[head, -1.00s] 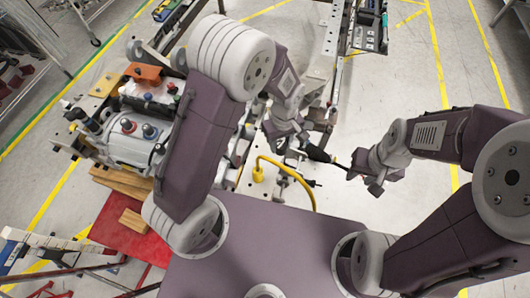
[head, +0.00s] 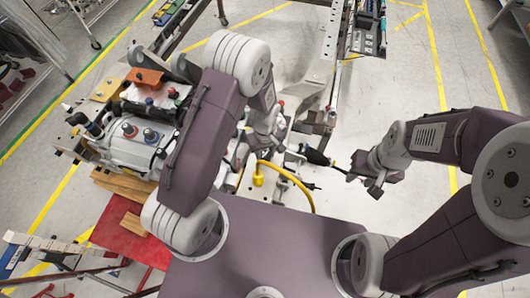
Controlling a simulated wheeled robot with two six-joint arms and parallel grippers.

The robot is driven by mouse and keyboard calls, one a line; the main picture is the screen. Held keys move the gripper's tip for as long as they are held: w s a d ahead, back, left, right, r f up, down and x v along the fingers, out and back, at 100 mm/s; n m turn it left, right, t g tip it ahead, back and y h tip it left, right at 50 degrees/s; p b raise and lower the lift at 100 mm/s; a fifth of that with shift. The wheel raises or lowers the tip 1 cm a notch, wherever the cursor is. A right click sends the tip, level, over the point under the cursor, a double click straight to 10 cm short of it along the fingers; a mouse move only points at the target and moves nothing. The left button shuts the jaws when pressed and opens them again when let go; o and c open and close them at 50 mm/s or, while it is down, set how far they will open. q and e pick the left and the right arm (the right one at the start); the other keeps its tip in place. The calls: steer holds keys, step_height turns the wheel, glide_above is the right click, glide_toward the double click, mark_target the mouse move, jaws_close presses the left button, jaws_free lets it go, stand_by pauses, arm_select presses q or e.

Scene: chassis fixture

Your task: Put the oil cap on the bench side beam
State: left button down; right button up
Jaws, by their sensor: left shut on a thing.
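My left gripper (head: 268,140) is beside the right end of the engine block (head: 138,140), partly behind its own forearm. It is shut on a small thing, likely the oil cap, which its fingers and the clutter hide.
A yellow hose (head: 290,174) arches near the bench's front right. A tray of tools (head: 366,33) stands at the back right. A red board with wood (head: 122,228) lies at the front left. The floor (head: 430,60) on the right is clear.

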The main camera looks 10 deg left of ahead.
mark_target(265, 153)
arm_select(q)
steer(key=c, duration=0.9)
jaws_free()
steer(key=shift+w+r, duration=0.1)
steer(key=shift+r, duration=0.15)
step_height(265, 153, up, 12)
steer(key=s+a+m+t+b, duration=0.1)
steer(key=s+a+m+b, duration=0.2)
steer(key=s+a+m, duration=0.4)
steer(key=s, duration=0.3)
